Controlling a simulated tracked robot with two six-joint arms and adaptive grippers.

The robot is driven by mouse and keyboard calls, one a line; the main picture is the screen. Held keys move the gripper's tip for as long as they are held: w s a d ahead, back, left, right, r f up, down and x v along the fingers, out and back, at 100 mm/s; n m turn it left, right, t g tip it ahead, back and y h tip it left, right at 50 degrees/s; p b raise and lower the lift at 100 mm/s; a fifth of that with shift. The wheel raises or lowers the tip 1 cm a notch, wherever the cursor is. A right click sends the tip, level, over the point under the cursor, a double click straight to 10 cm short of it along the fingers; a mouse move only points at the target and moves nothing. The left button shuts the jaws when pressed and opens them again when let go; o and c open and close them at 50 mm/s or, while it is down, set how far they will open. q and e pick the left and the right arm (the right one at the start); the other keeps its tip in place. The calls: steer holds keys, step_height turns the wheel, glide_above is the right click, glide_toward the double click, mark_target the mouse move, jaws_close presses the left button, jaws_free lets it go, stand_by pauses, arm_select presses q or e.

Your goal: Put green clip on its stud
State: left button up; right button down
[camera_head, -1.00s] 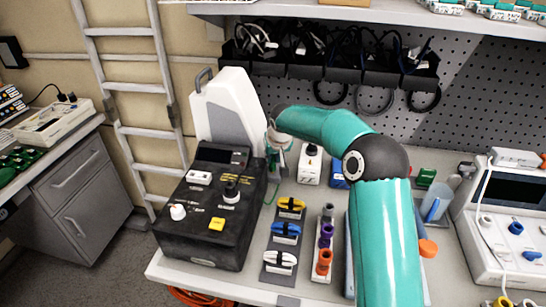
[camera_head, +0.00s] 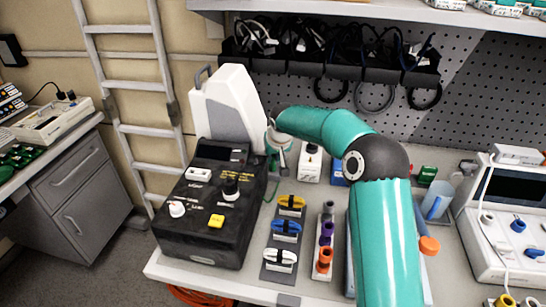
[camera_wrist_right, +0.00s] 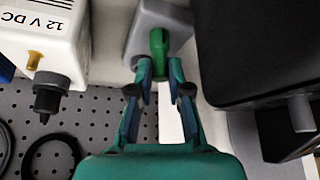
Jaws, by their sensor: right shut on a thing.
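The green clip (camera_wrist_right: 158,42) shows in the right wrist view between the fingertips of my right gripper (camera_wrist_right: 161,72). The gripper is shut on it. The clip is in front of or against a grey block (camera_wrist_right: 143,38); I cannot tell whether they touch. The stud is not clearly seen. The clip is too small to make out there. My left gripper is not in view.
A strip with yellow, blue and white bundles (camera_head: 286,230) and a rack of purple and orange caps (camera_head: 324,245) stand right of the black box. A white box with a black knob (camera_head: 311,165) is close to the gripper. A white pump (camera_head: 505,225) stands far right.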

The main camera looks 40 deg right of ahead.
stand_by(0.3)
steer(key=c, duration=1)
jaws_free()
steer(key=shift+o, duration=0.2)
steer(key=shift+o, duration=1.3)
steer(key=shift+f, duration=0.1)
